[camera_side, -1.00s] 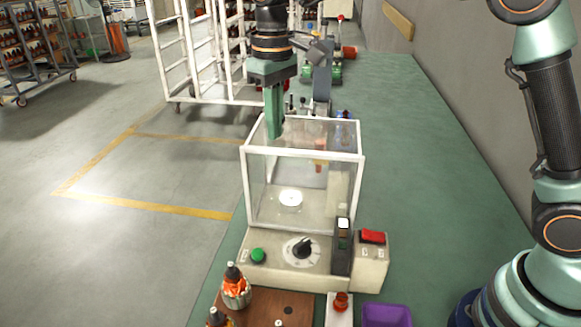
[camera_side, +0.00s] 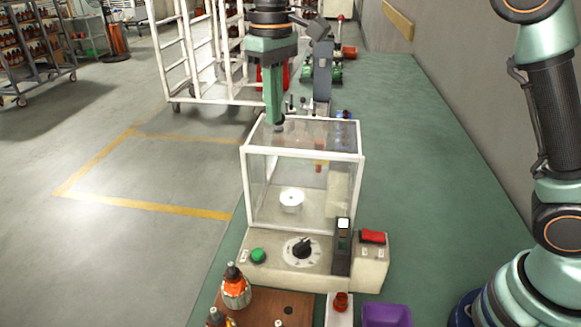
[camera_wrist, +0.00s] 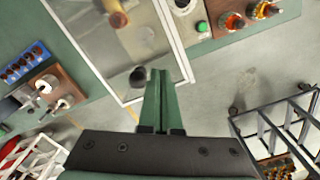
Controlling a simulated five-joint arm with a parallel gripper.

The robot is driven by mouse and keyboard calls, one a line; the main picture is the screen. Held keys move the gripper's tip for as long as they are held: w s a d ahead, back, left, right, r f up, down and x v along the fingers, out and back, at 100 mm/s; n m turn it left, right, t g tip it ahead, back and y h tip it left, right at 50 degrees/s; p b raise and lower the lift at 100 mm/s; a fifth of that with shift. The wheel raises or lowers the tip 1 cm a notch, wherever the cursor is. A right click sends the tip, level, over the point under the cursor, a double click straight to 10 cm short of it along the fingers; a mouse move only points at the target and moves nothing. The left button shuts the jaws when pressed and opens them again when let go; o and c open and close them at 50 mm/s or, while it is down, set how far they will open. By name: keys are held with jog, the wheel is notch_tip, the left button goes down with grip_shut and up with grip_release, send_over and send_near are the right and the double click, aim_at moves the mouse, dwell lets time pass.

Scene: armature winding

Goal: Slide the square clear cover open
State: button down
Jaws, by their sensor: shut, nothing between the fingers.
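The square clear cover (camera_side: 325,135) has a white frame and forms the top of a clear-walled box on the beige machine (camera_side: 262,272). A small dark knob (camera_side: 279,125) stands near its left edge; it also shows in the wrist view (camera_wrist: 137,77). My gripper (camera_side: 275,122) points down at the cover's left side, with its green fingers shut and empty. In the wrist view its fingertips (camera_wrist: 160,72) are just right of the knob. I cannot tell whether they touch it. A white round part (camera_side: 291,200) shows inside the box.
A green button (camera_side: 258,256), a dial (camera_side: 302,249) and a red switch (camera_side: 373,237) are on the machine's front. A wooden board (camera_side: 283,308) with bottle-like parts and a purple bin (camera_side: 386,315) lie in front. A white rack (camera_side: 205,60) stands behind left.

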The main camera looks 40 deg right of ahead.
jog(key=r, duration=0.2)
jog(key=s+a+r, duration=0.1)
jog(key=r, duration=0.1)
dwell(0.3)
jog(key=shift+d+r, duration=0.1)
jog(key=s+d+m+t, duration=0.2)
jog(key=s+d+t, duration=0.1)
jog(key=s+d, duration=0.65)
jog(key=s+d+f+m+t, duration=0.1)
jog(key=s+d+f+t, duration=0.1)
jog(key=s+d+f, duration=0.3)
notch_tip(320, 180, down, 3)
jog(key=shift+s+d+r+t, duration=0.1)
jog(key=shift+s+d+t, duration=0.2)
jog(key=shift+d, duration=0.6)
